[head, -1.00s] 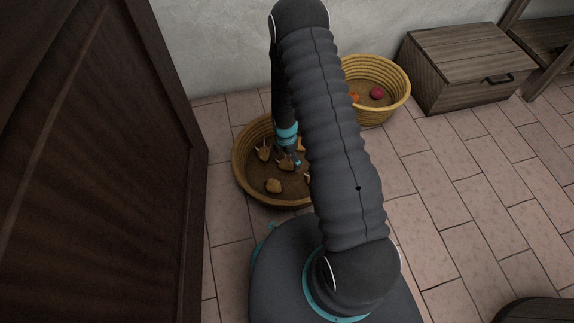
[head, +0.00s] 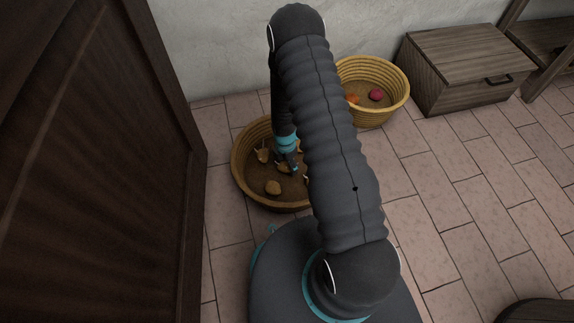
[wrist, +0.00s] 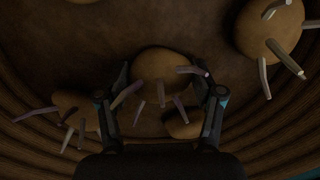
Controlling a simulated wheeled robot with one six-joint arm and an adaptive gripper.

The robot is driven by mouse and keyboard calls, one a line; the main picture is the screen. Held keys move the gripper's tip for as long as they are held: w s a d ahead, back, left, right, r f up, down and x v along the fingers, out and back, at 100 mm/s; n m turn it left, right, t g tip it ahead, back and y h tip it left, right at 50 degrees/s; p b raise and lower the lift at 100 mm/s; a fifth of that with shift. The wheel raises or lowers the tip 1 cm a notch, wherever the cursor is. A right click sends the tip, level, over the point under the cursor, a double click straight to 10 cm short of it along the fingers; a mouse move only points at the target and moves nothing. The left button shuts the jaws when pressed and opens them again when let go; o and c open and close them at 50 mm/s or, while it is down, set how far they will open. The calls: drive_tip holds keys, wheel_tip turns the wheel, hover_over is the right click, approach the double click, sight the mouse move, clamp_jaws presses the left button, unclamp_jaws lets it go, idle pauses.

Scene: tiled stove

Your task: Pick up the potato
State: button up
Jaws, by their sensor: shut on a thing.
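Sprouting potatoes lie in a round woven basket (head: 240,185) on the floor, left of my arm in the head view. In the wrist view, my gripper (wrist: 164,84) has one finger on each side of a round brown potato (wrist: 163,63) with pale purplish sprouts, and is shut on it. In the head view my gripper (head: 291,164) reaches down inside the basket, and the held potato is mostly hidden by the fingers. I cannot tell whether it still touches the basket floor.
Other potatoes lie close by: one at upper right (wrist: 270,30), one at left (wrist: 76,107), a smaller one near the right finger (wrist: 184,124). A second basket (head: 398,97) holds red and orange things. A wooden chest (head: 455,75) stands right; a dark wooden panel (head: 95,160) stands left.

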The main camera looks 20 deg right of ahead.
sight(288, 164)
drive_tip(key=shift+r, duration=0.6)
wheel_tip(288, 164, up, 3)
drive_tip(key=shift+f+p, duration=0.1)
drive_tip(key=shift+p, duration=0.35)
drive_tip(key=s+d+r+p, duration=0.4)
drive_tip(key=s+d+r, duration=0.2)
drive_tip(key=d+r, duration=0.3)
drive_tip(key=shift+d+r, duration=0.35)
drive_tip(key=shift+d, duration=0.15)
